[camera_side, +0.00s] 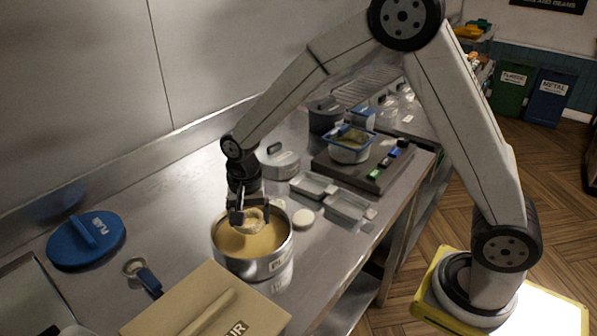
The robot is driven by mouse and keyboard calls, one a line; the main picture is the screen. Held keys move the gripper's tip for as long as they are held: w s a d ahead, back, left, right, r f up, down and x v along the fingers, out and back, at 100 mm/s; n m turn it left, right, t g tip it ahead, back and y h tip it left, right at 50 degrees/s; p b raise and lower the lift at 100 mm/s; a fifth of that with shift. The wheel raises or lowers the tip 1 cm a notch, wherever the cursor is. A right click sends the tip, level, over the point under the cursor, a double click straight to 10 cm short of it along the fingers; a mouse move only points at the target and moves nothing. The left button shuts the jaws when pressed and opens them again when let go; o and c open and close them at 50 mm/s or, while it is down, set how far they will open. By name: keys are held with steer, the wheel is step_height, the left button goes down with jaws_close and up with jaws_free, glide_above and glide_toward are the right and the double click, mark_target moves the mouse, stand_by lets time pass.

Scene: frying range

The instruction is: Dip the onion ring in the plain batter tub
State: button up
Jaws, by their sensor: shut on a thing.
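The plain batter tub (273,265) is a round steel tub near the front of the counter, filled with tan batter (263,243). Its label is partly readable. My gripper (250,217) is over the left back part of the tub and points down. It is shut on the pale onion ring (256,220), which is at or just above the batter surface. I cannot tell whether the ring touches the batter. The gripper's fingers hide part of the ring.
A blue lid (86,240) marked PLAIN lies at the left. A blue-handled tool (148,280) and a flour box lid (205,308) are in front. Shallow metal trays (345,207) and a small pale disc (303,217) lie right of the tub. A fryer pot (349,150) stands further back.

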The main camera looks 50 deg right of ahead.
steer(key=shift+r, duration=1.5)
steer(key=shift+r, duration=0.1)
steer(key=shift+r, duration=1.35)
